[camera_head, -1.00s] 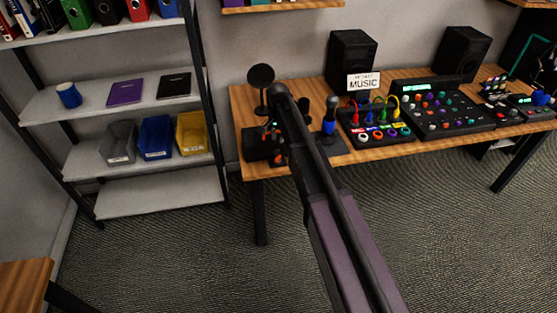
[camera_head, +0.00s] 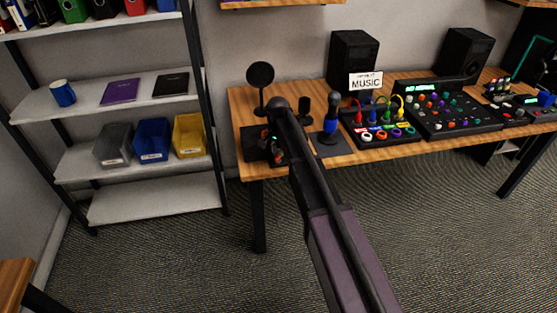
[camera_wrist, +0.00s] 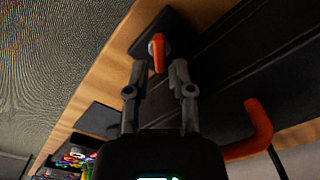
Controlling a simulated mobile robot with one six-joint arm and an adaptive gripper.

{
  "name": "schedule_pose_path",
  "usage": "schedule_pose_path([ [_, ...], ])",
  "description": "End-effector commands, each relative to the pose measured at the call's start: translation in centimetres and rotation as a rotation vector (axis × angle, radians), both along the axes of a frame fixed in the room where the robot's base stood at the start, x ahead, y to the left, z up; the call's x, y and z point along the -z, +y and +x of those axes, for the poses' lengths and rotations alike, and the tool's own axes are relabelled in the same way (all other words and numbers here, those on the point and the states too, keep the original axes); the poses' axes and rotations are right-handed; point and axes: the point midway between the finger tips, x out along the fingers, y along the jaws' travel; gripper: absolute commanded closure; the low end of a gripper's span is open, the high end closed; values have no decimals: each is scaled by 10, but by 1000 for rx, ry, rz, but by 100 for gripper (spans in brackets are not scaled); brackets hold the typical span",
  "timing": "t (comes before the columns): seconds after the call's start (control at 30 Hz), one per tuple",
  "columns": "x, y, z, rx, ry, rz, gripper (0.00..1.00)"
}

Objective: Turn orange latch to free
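The orange latch (camera_wrist: 158,55) is a short lever on a dark plate at the top of the wrist view, with a grey round piece beside its upper end. My gripper (camera_wrist: 159,68) is open, with its two fingers apart on either side of the latch's lower end. I cannot tell whether a finger touches it. In the head view my gripper (camera_head: 272,140) is small and dark at the left end of the desk, partly hidden by my arm. The latch cannot be made out there.
A thick orange-red bent handle (camera_wrist: 255,135) stands to the right in the wrist view. On the wooden desk (camera_head: 385,155), a blue-banded joystick (camera_head: 331,125), a cable panel (camera_head: 378,130) and a mixer (camera_head: 447,112) are to the right. A round-headed black stand (camera_head: 260,78) is behind my gripper.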

Motion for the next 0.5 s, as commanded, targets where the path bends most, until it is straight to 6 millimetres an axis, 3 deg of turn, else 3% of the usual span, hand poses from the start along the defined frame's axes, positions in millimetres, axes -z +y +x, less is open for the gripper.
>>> schedule_pose_path([
  [0.2, 18, 0, 0, 0, 0, 0, 69],
  [0.5, 24, 0, 0, 0, 0, 0, 69],
])
